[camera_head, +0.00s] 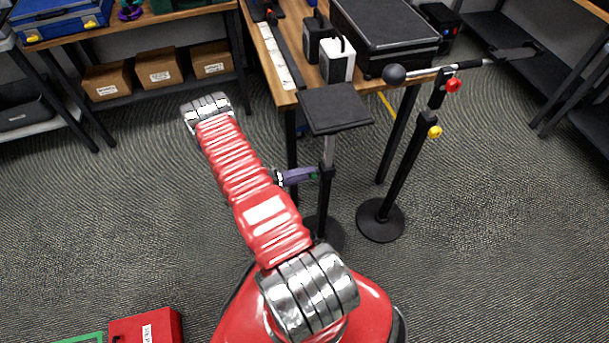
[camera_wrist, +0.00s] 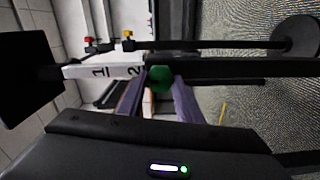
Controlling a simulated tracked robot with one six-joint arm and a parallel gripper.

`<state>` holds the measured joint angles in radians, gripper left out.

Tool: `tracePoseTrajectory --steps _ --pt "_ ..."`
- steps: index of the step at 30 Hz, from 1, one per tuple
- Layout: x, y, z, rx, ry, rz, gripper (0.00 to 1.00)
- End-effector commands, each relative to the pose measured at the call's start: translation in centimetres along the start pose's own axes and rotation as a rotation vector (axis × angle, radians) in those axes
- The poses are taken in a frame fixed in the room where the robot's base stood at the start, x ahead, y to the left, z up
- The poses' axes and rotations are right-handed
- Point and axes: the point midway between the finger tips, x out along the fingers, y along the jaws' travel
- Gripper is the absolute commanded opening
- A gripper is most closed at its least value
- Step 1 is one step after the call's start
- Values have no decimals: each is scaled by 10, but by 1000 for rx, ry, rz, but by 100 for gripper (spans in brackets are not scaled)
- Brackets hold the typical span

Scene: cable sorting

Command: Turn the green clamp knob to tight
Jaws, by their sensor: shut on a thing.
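The green clamp knob (camera_wrist: 160,78) sits on the side of the stand's dark post (camera_wrist: 230,68), at the middle of the wrist view. My gripper (camera_wrist: 160,84) has its two purple fingers on either side of the knob, shut on it. In the head view, my gripper (camera_head: 307,176) reaches the post from the left, and only a sliver of green shows at the fingertips. The post carries a flat black square plate (camera_head: 335,108). A pale inner tube (camera_wrist: 105,71) marked 1 and 2 shows between plate and knob. I cannot tell how tight the knob is.
A second stand with a red knob (camera_head: 453,85), a yellow knob (camera_head: 435,131) and a ball-ended bar (camera_head: 396,74) stands to the right. A wooden table (camera_head: 262,50) holding a black case (camera_head: 385,35) is behind. Patterned carpet (camera_head: 150,220) is open at left.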

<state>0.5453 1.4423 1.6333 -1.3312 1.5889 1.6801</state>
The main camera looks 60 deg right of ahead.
Motion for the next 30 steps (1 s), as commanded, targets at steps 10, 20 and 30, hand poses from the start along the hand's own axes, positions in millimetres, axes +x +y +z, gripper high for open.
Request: tracePoseTrajectory --steps 10,20,30 --pt "2 -4 4 13 -7 -6 10" --pt "1 -2 3 14 -4 -4 46" --pt "-1 -1 1 16 -1 -3 51"
